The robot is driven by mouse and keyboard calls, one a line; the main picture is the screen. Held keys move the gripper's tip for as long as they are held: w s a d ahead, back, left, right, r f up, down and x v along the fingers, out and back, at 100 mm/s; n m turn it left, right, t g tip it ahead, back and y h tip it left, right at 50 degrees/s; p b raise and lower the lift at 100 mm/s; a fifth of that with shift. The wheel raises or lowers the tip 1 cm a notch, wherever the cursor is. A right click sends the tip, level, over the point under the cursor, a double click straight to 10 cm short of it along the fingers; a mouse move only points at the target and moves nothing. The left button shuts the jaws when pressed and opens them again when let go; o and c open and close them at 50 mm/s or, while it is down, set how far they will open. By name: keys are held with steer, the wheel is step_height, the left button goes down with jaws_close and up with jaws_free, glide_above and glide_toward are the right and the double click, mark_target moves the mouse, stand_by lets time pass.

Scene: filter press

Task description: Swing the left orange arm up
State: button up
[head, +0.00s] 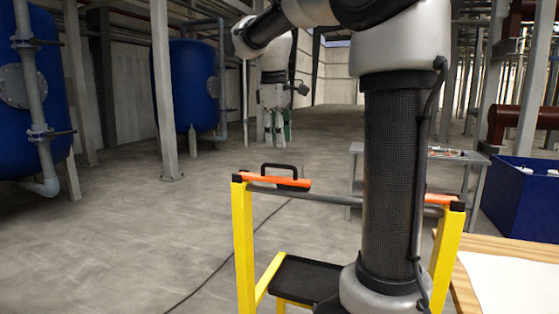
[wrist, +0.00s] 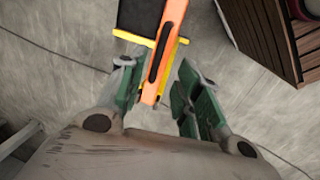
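The left orange arm (head: 275,180) is a slim bar lying nearly level at the top of the yellow frame's left post (head: 243,235). A black handle (head: 287,172) shows beside it. An orange bar with a dark slot (wrist: 168,45) runs down between my fingers in the wrist view, closer to the left finger; I cannot tell whether it touches. My gripper (head: 277,138) points down and appears above and beyond the orange arm in the head view. Its green fingers (wrist: 160,95) are apart, with no grip on the bar visible.
A grey crossbar (head: 335,200) joins the frame's posts; a second orange arm (head: 440,199) is partly hidden by my arm. A black tray (head: 300,277) sits low in the frame. A wooden table (head: 465,285) and a blue bin (head: 520,195) stand right.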

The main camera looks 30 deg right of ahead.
steer(key=f, duration=0.2)
steer(key=w+f, duration=0.1)
steer(key=f, duration=0.1)
steer(key=d+f, duration=0.1)
steer(key=f, duration=0.2)
steer(key=shift+w+f, duration=0.1)
steer(key=shift+w, duration=0.2)
steer(key=shift+c, duration=0.3)
jaws_close()
